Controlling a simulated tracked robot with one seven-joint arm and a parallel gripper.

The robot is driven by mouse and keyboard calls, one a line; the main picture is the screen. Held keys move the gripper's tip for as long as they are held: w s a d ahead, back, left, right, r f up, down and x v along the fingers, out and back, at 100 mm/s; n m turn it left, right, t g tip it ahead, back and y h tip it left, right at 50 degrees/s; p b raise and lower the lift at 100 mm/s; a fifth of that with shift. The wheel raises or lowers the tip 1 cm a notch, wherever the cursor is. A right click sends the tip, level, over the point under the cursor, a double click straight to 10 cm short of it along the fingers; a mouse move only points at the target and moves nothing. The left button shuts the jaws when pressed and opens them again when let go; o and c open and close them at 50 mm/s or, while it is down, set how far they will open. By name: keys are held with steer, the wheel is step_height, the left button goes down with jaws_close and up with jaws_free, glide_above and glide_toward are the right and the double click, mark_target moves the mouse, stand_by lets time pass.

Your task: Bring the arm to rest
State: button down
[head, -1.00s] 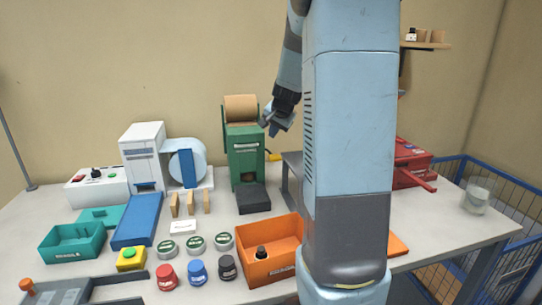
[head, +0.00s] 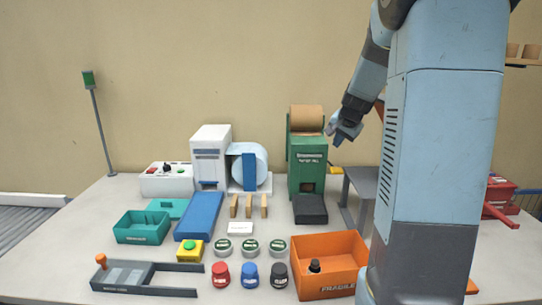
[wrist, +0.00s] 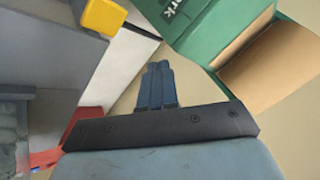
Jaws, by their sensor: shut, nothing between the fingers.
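My gripper (head: 343,132) is raised in front of the back wall, just right of the green paper machine (head: 307,168). It is clear of the table and holds nothing. In the wrist view its two blue fingers (wrist: 157,85) are together. My arm's large blue-grey links cover the right part of the head view and hide some of the table behind them.
An orange FRAGILE bin (head: 330,245) holds a small dark bottle. Red, blue and black jars (head: 250,275) and several green-lidded tins (head: 250,248) stand left of it. A teal bin (head: 142,228) is at the left. A red box (head: 500,190) is partly hidden behind my arm.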

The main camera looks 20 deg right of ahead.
steer(key=s+a+r+n+y, duration=0.1)
steer(key=s+a+r+n, duration=0.3)
steer(key=s+a, duration=0.45)
steer(key=s+a+n, duration=0.3)
steer(key=s+a, duration=0.3)
steer(key=s, duration=0.6)
steer(key=s+a+n+g, duration=0.1)
steer(key=s+a+n, duration=0.3)
steer(key=s, duration=0.9)
steer(key=a, duration=0.3)
steer(key=shift+a+r, duration=0.2)
